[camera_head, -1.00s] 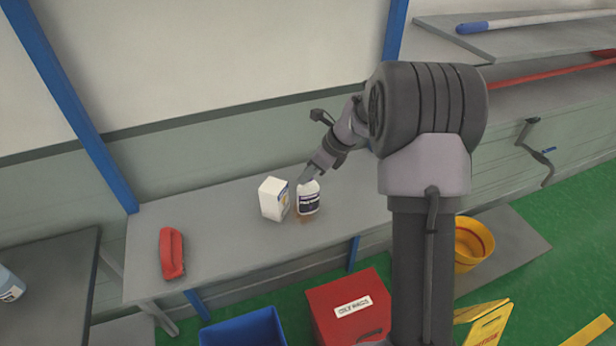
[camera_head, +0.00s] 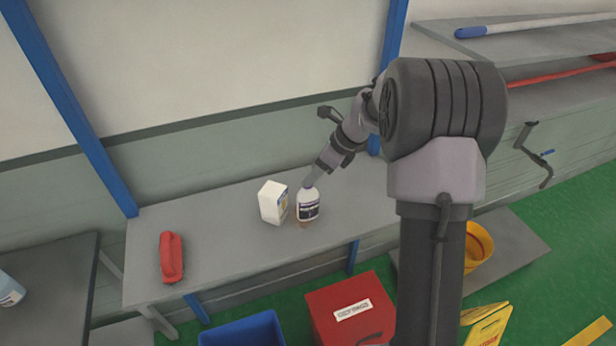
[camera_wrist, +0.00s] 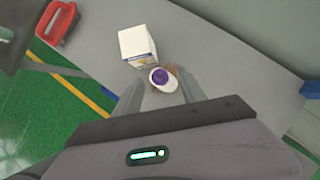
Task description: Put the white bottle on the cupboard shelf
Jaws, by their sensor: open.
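The white bottle (camera_head: 308,206) with a dark label stands upright on the grey bench, just right of a white carton. In the wrist view the bottle (camera_wrist: 161,80) is seen from above, with its purple cap near the gap between the fingertips. My gripper (camera_head: 311,182) is at the top of the bottle in the head view. In the wrist view my gripper (camera_wrist: 158,88) is open, its two fingers apart on either side of the bottle's near part. I cannot tell whether a finger touches it. No cupboard is clearly identifiable.
The white carton (camera_head: 273,202) stands close beside the bottle. A red object (camera_head: 171,257) lies on the left of the bench (camera_head: 220,249). Shelves (camera_head: 530,38) with long-handled tools are at upper right. A red box (camera_head: 340,300), a blue bin (camera_head: 243,330) and a yellow bucket (camera_head: 477,246) are below.

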